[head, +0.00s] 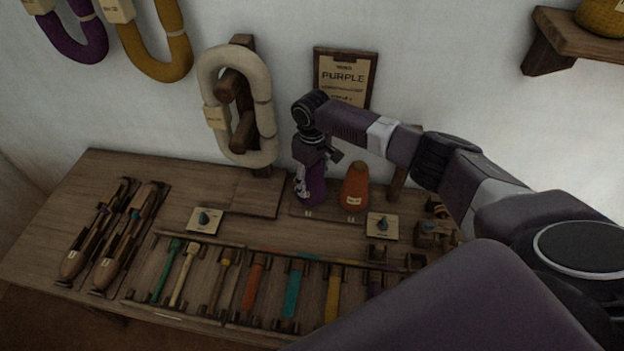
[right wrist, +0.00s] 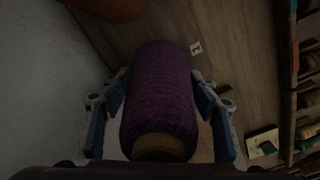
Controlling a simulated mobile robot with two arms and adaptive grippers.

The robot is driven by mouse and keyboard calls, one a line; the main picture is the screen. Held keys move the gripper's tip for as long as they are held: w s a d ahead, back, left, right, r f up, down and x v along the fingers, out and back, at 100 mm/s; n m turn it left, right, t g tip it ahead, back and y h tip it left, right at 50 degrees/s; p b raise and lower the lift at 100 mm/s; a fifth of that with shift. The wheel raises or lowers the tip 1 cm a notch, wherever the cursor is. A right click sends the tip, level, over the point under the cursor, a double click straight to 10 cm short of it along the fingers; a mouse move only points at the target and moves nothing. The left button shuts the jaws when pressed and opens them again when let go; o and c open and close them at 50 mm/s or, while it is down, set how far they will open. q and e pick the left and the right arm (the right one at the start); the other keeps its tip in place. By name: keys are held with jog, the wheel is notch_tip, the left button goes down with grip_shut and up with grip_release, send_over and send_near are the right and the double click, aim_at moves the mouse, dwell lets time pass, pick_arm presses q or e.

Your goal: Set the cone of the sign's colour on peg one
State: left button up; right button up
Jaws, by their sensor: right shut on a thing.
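The wall sign (head: 344,78) reads PURPLE. My right gripper (head: 311,178) is shut on the purple cone (head: 313,190), which is upright at the back of the bench beside the orange cone (head: 354,187). In the right wrist view the purple cone (right wrist: 160,95) lies between the two fingers, its brown end toward the camera. I cannot tell whether its base touches the board. Two small teal pegs stand on pale cards, a left one (head: 204,218) and a right one (head: 382,224); their labels are too small to read. My left gripper is out of view.
Two wooden shuttles (head: 98,235) lie at the bench's left. A rack of several coloured bobbins (head: 252,285) runs along the front. A cream hank (head: 211,80) hangs behind, and small wooden blocks (head: 428,236) stand at the right. Bare bench (head: 130,170) shows at the back left.

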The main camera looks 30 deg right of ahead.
jog(key=o, duration=1.7)
notch_tip(320, 180, up, 8)
jog(key=p, duration=0.8)
jog(key=shift+r, duration=0.1)
